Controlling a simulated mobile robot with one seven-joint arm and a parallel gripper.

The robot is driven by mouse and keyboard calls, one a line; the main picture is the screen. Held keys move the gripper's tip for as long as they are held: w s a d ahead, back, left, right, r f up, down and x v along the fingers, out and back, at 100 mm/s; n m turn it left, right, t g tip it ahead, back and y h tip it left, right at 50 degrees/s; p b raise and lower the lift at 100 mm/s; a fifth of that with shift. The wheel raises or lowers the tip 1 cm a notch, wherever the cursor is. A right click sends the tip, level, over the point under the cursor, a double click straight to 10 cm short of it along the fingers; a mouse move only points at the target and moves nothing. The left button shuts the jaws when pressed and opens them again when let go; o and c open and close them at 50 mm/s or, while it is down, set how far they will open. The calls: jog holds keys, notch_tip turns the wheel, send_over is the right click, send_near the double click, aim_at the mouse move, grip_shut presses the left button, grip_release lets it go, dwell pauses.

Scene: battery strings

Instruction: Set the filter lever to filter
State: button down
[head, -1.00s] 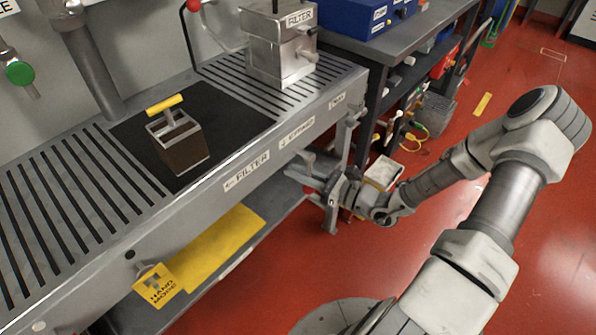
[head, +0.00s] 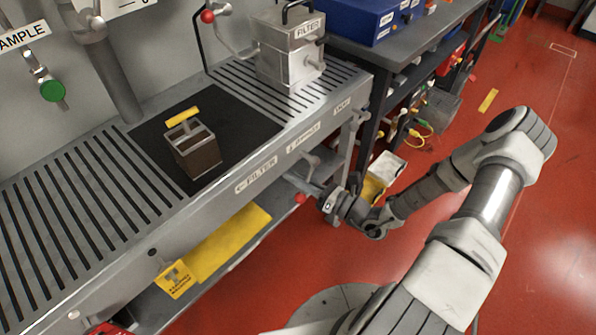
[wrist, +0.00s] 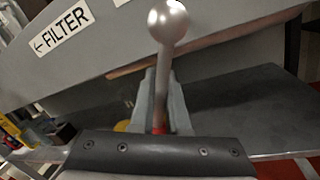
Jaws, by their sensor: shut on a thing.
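The filter lever (head: 312,162) is on the front face of the grey bench, below its printed labels. Its silver rounded end (wrist: 168,20) and grey rod show in the wrist view, with red at the rod's near end. My gripper (head: 308,189) is shut on the lever's red end (head: 300,198), which hangs low and slightly left of the silver end. In the wrist view my gripper (wrist: 160,97) has one finger on each side of the red part, hiding most of it. The FILTER label with a left arrow (head: 256,175) is up and left of the lever.
A basket with a yellow handle (head: 197,150) stands on a dark mat on the bench. A metal FILTER box (head: 288,62) is at the bench's far end. A lower shelf holds a yellow sheet (head: 222,245). Red floor lies open at right.

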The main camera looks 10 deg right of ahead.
jog(key=shift+s+a+m, duration=0.1)
jog(key=shift+m, duration=0.2)
jog(key=c, duration=0.9)
grip_release()
jog(key=shift+r, duration=0.1)
jog(key=p+v, duration=0.2)
jog(key=v, duration=1.5)
jog(key=shift+s, duration=0.15)
